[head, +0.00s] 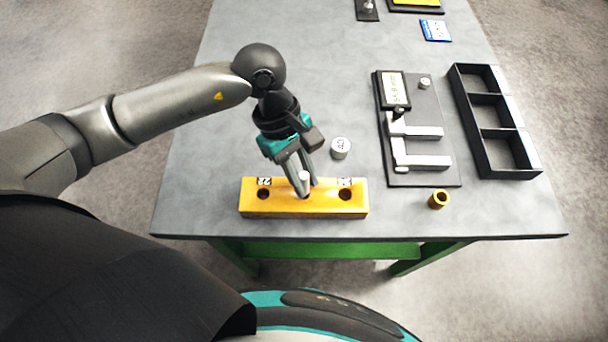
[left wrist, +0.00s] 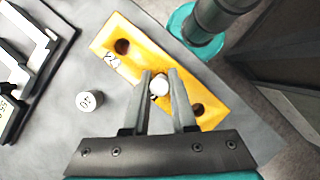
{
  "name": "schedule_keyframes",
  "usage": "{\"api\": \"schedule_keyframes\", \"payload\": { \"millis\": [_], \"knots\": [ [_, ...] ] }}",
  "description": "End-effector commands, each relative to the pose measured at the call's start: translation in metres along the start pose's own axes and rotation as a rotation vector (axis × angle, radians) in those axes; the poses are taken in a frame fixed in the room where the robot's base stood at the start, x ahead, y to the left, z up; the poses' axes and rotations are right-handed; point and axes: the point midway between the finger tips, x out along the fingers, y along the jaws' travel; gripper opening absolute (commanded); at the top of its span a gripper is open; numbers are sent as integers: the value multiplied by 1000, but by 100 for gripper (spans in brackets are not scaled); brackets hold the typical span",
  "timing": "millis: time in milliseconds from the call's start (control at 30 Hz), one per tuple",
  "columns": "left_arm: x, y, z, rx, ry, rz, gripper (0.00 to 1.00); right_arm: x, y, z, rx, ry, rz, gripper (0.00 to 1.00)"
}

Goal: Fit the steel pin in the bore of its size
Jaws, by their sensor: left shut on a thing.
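The yellow block (head: 285,210) lies near the table's front edge, with an open bore near each end. The left bore (head: 263,194) has a label reading 22; the right bore's label (head: 344,183) is partly covered and unreadable. My left gripper (head: 304,188) is over the block's middle, shut on the pale steel pin (head: 304,177). In the left wrist view the pin's round top (left wrist: 159,86) shows between the fingertips (left wrist: 160,84), over the block (left wrist: 150,48). The fingers hide the pin's lower end, so I cannot tell whether it is inside a middle bore. My right gripper is out of view.
A marked metal cylinder (head: 341,148) stands behind the block. To the right are a dark plate (head: 425,172) with a caliper-like tool (head: 418,162), a brass bushing (head: 438,199) and a black three-compartment tray (head: 513,160). The table left of the block is clear.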

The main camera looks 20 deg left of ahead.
Motion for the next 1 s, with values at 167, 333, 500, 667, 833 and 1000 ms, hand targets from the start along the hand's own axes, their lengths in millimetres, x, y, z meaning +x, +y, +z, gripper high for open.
{"api": "schedule_keyframes", "payload": {
  "millis": [167,333,500,667,833,1000],
  "knots": [
    [0,0,0,0,-1,1,0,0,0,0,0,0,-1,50],
    [0,0,0,0,-1,1,0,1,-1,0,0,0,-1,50],
    [1,0,0,0,-1,1,0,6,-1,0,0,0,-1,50],
    [0,0,0,-1,-1,0,0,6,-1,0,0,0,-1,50],
    [0,0,0,0,-1,0,0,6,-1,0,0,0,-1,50],
    [2,0,0,0,-1,1,0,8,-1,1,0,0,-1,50]
  ]
}}
